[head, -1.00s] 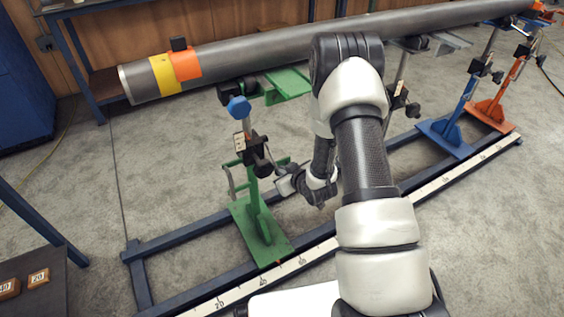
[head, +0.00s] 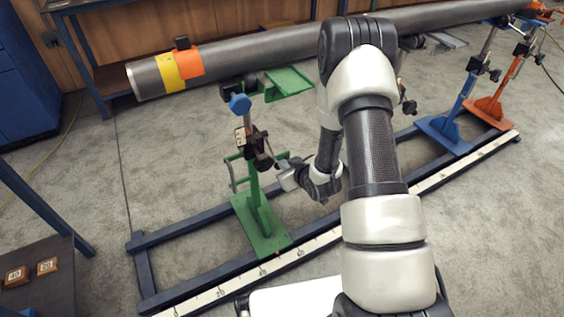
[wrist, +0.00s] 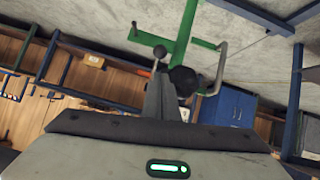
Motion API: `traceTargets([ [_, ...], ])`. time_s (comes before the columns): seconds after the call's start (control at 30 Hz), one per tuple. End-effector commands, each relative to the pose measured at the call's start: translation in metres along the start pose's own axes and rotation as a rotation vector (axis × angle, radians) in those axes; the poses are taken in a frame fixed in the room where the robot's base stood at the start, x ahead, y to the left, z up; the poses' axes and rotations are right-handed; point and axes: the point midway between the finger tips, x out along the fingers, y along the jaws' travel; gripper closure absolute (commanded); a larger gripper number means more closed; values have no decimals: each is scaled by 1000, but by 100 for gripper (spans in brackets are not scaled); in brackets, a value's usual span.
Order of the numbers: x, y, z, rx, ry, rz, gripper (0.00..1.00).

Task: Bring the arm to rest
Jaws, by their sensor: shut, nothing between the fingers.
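My arm reaches forward across the middle of the head view, and its wrist bends down to the left. My gripper (head: 284,170) is shut and empty, just right of the green pipe stand (head: 259,215). In the head view its tip is close to the black clamp and lever on that stand; I cannot tell whether they touch. In the wrist view the shut fingers (wrist: 160,95) point at the green stand's bars (wrist: 185,35), with a black round knob (wrist: 183,80) right by the fingertips.
A long grey pipe (head: 270,50) with yellow and orange bands runs above the stands. A blue stand (head: 450,130) and an orange stand (head: 492,108) are at right. A blue base frame with a ruler scale (head: 440,177) lies on the floor. Numbered blocks (head: 47,265) sit lower left.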

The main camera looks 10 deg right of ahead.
Motion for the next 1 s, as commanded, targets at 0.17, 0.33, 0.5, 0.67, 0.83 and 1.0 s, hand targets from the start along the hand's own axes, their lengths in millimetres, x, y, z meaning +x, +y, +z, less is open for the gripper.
traceTargets([
  [0.17,-35,-2,13,1,-1,0,100],
  [0.33,-53,-3,22,0,1,1,100],
  [0.5,-58,-3,23,-1,4,1,100],
  [0.67,-58,-2,20,-3,1,4,100],
  [0.83,-70,17,-15,-15,-44,37,100],
  [1.0,-112,45,-74,-4,-142,104,100],
])
